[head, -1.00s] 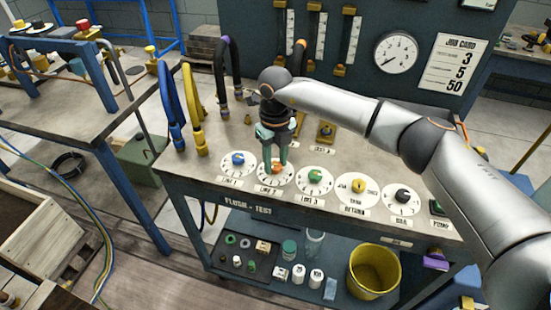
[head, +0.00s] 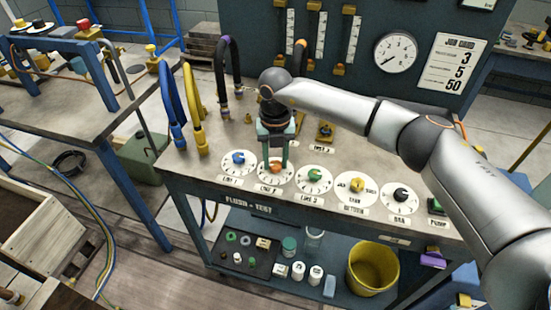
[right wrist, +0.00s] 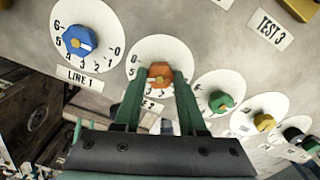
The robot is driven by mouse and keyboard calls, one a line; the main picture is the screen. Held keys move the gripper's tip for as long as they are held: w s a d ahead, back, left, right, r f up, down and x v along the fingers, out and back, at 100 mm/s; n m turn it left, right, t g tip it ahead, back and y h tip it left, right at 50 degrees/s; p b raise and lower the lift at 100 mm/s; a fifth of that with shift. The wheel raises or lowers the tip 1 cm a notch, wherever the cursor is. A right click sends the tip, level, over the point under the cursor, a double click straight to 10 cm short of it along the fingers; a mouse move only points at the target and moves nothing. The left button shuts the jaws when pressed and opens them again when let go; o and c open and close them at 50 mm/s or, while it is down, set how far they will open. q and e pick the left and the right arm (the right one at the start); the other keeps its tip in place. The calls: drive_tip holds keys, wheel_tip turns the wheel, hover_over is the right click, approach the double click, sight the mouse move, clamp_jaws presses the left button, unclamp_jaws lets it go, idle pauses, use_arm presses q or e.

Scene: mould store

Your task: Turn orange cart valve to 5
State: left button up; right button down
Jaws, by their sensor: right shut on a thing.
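The orange valve knob (head: 276,168) sits on a white numbered dial (head: 264,177) second from the left on the cart's top. My right gripper (head: 276,163) points down over it, with its green fingers shut on the knob. In the right wrist view the orange knob (right wrist: 160,75) sits between the two fingertips, and the fingers hide part of its dial. Which number the knob points to cannot be read clearly. My left gripper is not in view.
A blue knob (head: 238,158) stands left of the orange one; green (head: 314,175), yellow (head: 357,185) and black (head: 401,194) knobs stand right. Hoses (head: 193,110) rise at the left. A job card (head: 455,65) shows 3, 5, 50. A yellow bucket (head: 373,270) is below.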

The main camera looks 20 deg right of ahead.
sight(276, 164)
drive_tip(key=shift+c, duration=2.3)
unclamp_jaws()
wheel_tip(276, 164, up, 13)
drive_tip(key=shift+f+b, duration=0.2)
drive_tip(key=shift+b, duration=0.15)
